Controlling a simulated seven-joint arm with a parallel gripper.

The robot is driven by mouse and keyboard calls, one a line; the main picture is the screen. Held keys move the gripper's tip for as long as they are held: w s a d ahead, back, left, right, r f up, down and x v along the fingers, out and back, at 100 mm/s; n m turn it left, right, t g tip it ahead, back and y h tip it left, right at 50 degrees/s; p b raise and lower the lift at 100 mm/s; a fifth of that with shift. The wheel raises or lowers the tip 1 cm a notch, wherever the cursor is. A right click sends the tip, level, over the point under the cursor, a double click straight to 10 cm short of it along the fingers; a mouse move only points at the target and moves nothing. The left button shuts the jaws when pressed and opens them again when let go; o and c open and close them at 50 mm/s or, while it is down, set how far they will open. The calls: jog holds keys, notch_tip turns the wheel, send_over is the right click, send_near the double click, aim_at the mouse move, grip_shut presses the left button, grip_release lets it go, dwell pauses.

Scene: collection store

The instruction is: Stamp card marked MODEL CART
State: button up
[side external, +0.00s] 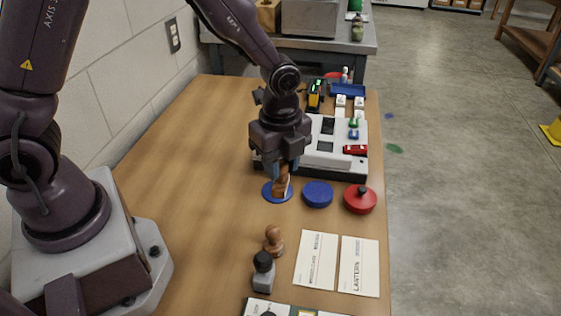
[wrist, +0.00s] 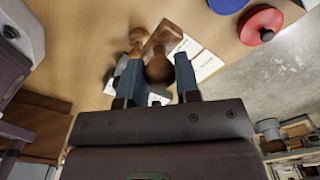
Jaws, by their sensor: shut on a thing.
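My gripper (side external: 283,172) points down and is shut on a brown wooden stamp (side external: 281,186). The stamp's round knob sits between the fingers in the wrist view (wrist: 160,68). It is over an open blue ink pad (side external: 270,197); I cannot tell whether it touches the pad. A blue round lid (side external: 317,195) lies just right of the pad. Two cards lie at the front: one reads LANTERN (side external: 359,267); the print on the left card (side external: 316,260) is too small to read surely.
Another wooden stamp (side external: 273,241) and a black-knobbed grey stamp (side external: 263,272) stand left of the cards. A red round tin (side external: 360,199) is near the right edge. A grey-white case (side external: 325,153) with small toys stands behind. The table's left side is clear.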

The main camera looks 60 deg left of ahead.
jog(key=shift+a+f, duration=0.1)
jog(key=shift+f, duration=0.2)
jog(key=w, duration=1.1)
jog(key=shift+a+f, duration=0.25)
jog(key=shift+f, duration=1.4)
jog(key=shift+a+f, duration=0.2)
jog(key=shift+f, duration=1.4)
jog(key=shift+f, duration=0.55)
notch_tip(320, 180, up, 7)
